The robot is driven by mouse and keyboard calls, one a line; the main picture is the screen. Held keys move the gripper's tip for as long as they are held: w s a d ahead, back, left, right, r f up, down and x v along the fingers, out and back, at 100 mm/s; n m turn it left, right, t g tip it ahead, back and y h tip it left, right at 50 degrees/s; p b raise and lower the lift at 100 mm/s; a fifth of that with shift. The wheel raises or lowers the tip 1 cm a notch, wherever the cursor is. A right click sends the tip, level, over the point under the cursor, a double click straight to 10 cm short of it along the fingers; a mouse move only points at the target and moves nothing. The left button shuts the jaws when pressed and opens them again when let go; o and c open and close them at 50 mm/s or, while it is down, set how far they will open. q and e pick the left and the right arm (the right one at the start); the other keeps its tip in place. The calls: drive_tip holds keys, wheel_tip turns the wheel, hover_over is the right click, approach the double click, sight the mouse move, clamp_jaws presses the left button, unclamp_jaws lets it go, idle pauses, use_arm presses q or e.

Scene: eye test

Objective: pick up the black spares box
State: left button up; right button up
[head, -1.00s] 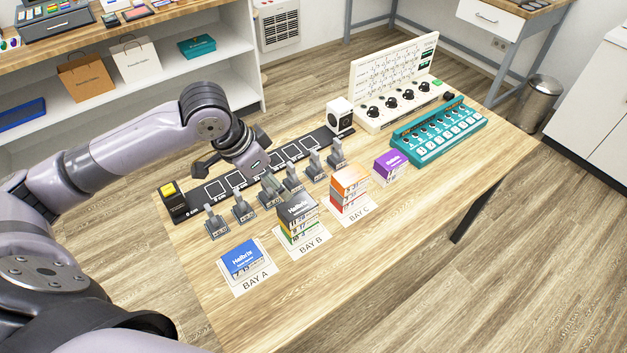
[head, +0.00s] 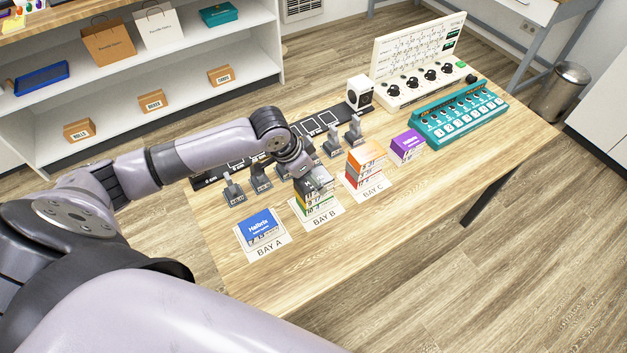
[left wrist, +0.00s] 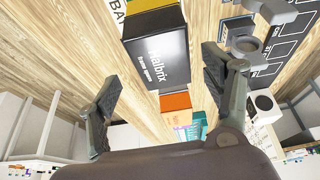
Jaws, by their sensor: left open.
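The black spares box (head: 321,177) lies on top of the stack of coloured boxes (head: 317,206) at BAY B. In the head view my left gripper (head: 305,177) is right over it and hides part of it. In the left wrist view the black box (left wrist: 155,55), with white Halbrix lettering, shows beyond and between the spread fingers of my left gripper (left wrist: 162,68). The gripper is open and empty, with gaps visible on both sides of the box. My right gripper is not in view.
A blue box (head: 260,227) lies at BAY A. An orange-topped stack (head: 365,158) stands close by at BAY C, with a purple box (head: 408,142) beyond. Several grey upright holders (head: 260,178) stand close behind the stacks. The table's front right is clear.

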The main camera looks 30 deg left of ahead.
use_arm(q)
drive_tip(key=x, duration=0.3)
drive_tip(key=shift+w+a+f+p, duration=0.1)
drive_tip(key=shift+a+f+p, duration=0.1)
drive_tip(key=shift+p, duration=0.1)
drive_tip(key=shift+f, duration=0.15)
drive_tip(key=shift+c, duration=1)
drive_tip(key=c, duration=1.1)
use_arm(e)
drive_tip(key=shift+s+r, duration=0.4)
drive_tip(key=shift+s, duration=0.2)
